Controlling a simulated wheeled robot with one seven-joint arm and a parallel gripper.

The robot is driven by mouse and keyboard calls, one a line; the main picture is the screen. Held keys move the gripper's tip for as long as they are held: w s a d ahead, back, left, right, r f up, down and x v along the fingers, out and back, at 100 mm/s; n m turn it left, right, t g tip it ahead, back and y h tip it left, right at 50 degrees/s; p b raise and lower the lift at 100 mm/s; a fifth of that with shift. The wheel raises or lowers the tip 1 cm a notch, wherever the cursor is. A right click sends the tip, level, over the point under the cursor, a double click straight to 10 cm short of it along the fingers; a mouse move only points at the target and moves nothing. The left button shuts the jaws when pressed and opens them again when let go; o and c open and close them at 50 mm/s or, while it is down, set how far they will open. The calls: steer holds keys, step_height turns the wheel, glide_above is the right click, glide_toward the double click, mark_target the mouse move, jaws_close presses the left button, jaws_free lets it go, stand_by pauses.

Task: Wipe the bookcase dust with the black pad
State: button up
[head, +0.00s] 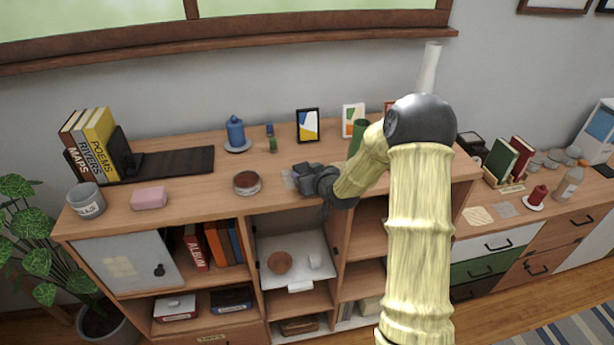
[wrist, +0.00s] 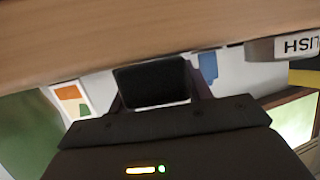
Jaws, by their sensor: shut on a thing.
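My gripper (head: 300,178) is low over the middle of the bookcase top (head: 205,187). It is shut on the black pad (wrist: 152,82), which shows between the two fingers in the wrist view. In the head view the pad cannot be told from the dark gripper. A small greyish patch (head: 289,180), which looks like dust, lies on the wood just left of the gripper. The pad is close to the wooden surface; I cannot tell whether it touches.
A round tin (head: 247,182) stands left of the gripper. A pink block (head: 149,198) and grey pot (head: 86,199) are at far left.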

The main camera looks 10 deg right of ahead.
mark_target(304, 167)
steer(key=shift+w+f+b, duration=0.1)
steer(key=shift+w+b, duration=0.25)
steer(key=shift+w, duration=1.3)
